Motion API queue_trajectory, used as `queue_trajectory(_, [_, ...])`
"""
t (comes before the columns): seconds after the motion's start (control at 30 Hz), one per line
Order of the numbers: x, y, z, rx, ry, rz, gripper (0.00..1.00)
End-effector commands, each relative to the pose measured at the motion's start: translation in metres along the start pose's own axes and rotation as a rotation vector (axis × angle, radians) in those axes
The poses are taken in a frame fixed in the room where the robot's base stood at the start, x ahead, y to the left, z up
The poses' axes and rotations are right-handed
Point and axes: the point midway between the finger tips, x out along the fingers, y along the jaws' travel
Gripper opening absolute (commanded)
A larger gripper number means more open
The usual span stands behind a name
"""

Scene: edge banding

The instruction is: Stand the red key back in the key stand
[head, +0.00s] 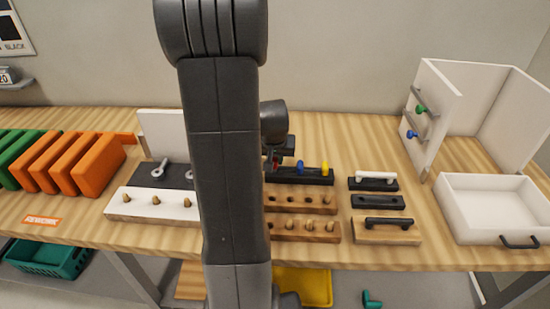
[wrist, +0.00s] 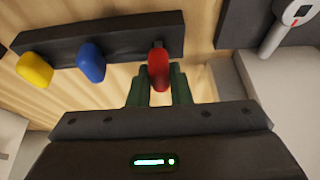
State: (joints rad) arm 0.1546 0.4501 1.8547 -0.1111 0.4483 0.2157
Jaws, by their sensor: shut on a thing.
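The key stand is a black block (head: 312,179), also in the wrist view (wrist: 120,38). A blue key (head: 300,168) and a yellow key (head: 325,168) stand upright in it; the wrist view shows the blue key (wrist: 91,62) and the yellow key (wrist: 34,70) too. My gripper (wrist: 158,90) is shut on the red key (wrist: 158,68), which sits between its two green fingers. The red key is over the stand's free end, beside the blue key. Whether its lower end is in a hole is hidden. In the head view my arm covers part of the stand.
Wooden blocks with pegs (head: 303,203) lie in front of the stand. Black and wooden blocks with handles (head: 378,202) are to its right. A white tray (head: 495,185) stands further right. A white pegged board (head: 128,204) is left of my arm, with orange panels (head: 98,167) beyond.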

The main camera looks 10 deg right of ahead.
Motion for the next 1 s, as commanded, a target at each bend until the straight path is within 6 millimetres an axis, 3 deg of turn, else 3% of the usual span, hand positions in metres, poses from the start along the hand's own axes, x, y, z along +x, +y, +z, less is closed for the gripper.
queue_trajectory(1.0, [0.012, 0.000, 0.005, 0.000, 0.000, 0.000, 0.00])
